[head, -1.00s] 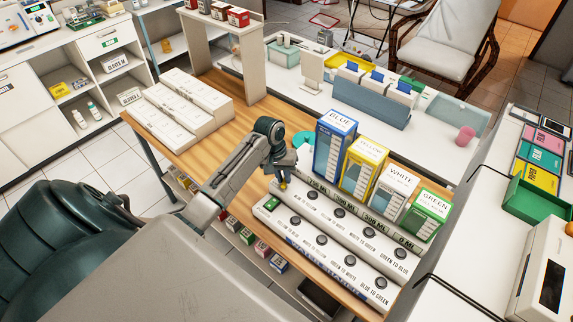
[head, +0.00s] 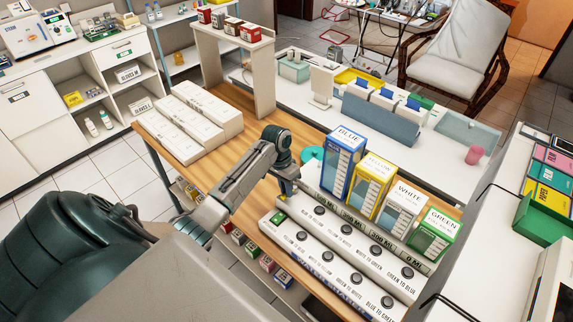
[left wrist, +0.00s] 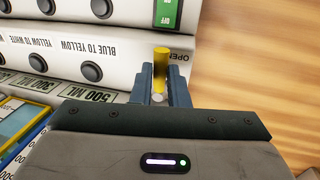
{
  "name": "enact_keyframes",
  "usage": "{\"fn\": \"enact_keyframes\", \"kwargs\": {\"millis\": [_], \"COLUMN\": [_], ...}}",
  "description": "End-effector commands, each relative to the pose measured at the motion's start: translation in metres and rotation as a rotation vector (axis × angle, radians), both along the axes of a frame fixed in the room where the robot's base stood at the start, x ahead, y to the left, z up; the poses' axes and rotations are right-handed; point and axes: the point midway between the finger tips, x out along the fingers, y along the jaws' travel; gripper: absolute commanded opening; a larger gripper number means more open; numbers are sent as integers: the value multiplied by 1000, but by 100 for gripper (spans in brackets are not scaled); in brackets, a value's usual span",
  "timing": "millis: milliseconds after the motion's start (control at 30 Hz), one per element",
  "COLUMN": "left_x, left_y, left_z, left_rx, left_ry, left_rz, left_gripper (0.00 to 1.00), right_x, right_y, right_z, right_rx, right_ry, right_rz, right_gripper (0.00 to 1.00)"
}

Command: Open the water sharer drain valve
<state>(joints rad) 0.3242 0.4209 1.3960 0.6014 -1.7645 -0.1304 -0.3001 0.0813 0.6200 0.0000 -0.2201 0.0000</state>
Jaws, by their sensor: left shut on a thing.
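The water sharer (head: 330,255) is a long white unit with two rows of round black buttons, standing on a wooden table. Its drain valve (left wrist: 160,68) shows in the left wrist view as a yellow handle beside a partly covered "OPEN" label (left wrist: 178,58). My left gripper (left wrist: 160,82) is shut on this yellow handle, with one finger on each side. In the head view my left gripper (head: 288,184) is at the far left end of the unit, largely hiding the valve. A green switch (left wrist: 168,14) is close to it. My right gripper is not in view.
Blue (head: 342,165), yellow, white and green measuring containers stand on the unit, right of my gripper. Bare wood (left wrist: 255,75) lies beside the valve end.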

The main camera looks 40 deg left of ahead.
Motion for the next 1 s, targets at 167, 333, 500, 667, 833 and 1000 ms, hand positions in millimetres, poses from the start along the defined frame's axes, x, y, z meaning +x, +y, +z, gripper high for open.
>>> {"fn": "enact_keyframes", "kwargs": {"millis": [167,333,500,667,833,1000], "left_x": [2,2,1,1,2,2], "left_y": [1,1,1,1,6,13], "left_z": [2,2,2,3,21,55], "left_rx": [3,4,2,2,4,5], "left_ry": [-5,-5,-3,-3,-7,-8], "left_rz": [-1,-1,0,0,-1,-1], "left_gripper": [0,22,23,23,23,23], "right_x": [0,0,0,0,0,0], "right_y": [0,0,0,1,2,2], "right_z": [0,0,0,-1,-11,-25], "right_rx": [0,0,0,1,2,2], "right_ry": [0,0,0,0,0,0], "right_rz": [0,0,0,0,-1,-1], "right_gripper": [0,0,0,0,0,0]}}
